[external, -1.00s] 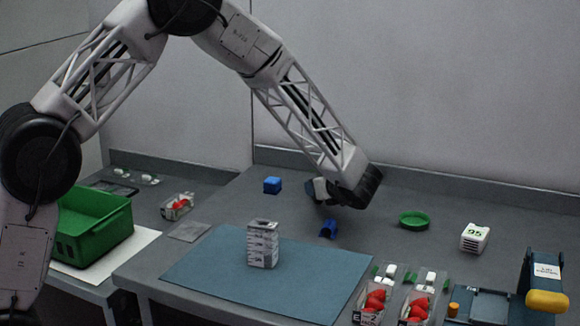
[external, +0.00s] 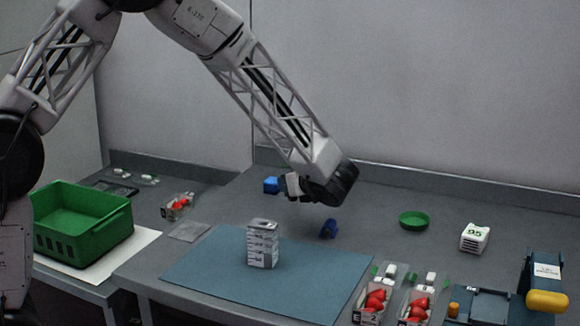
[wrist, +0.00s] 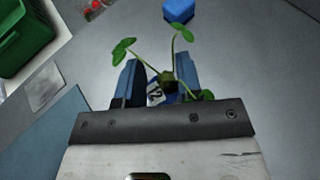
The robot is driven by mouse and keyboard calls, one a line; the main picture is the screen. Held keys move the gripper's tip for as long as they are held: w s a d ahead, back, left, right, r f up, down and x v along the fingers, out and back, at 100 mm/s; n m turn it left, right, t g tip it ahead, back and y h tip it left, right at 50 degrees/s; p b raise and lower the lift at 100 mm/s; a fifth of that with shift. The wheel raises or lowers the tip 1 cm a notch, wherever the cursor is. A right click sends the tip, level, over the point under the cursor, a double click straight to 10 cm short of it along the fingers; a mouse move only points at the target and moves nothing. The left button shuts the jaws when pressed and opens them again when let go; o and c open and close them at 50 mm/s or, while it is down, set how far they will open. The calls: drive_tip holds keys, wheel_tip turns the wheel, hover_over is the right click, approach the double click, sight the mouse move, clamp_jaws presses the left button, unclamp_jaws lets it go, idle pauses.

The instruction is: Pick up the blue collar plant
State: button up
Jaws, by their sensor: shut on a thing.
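In the wrist view, the plant (wrist: 167,78) stands between the two blue-sided fingers of my gripper (wrist: 156,78). It has thin green stems, round leaves spreading up and left, a dark body and a small white label with a dark mark. My gripper is shut on it. The fingers hide most of the lower part, so I cannot make out the collar clearly. In the external view, my arm end hangs over the grey table, behind and right of the blue mat; the plant cannot be made out there.
A blue block (external: 271,185) lies behind the arm end. A small blue object (external: 329,230) shows below it. A green crate (external: 90,238) is left; a green dish (external: 414,221) and white block (external: 474,239) are right.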

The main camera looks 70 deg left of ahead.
drive_tip(key=shift+s+d+r, duration=0.1)
drive_tip(key=shift+s+d, duration=0.35)
drive_tip(key=shift+s, duration=0.5)
drive_tip(key=shift+s+d+r, duration=0.1)
drive_tip(key=shift+s+d, duration=0.4)
drive_tip(key=shift+s, duration=0.45)
drive_tip(key=shift+s+d+r, duration=0.1)
drive_tip(key=shift+s+d, duration=0.35)
drive_tip(key=shift+s, duration=0.5)
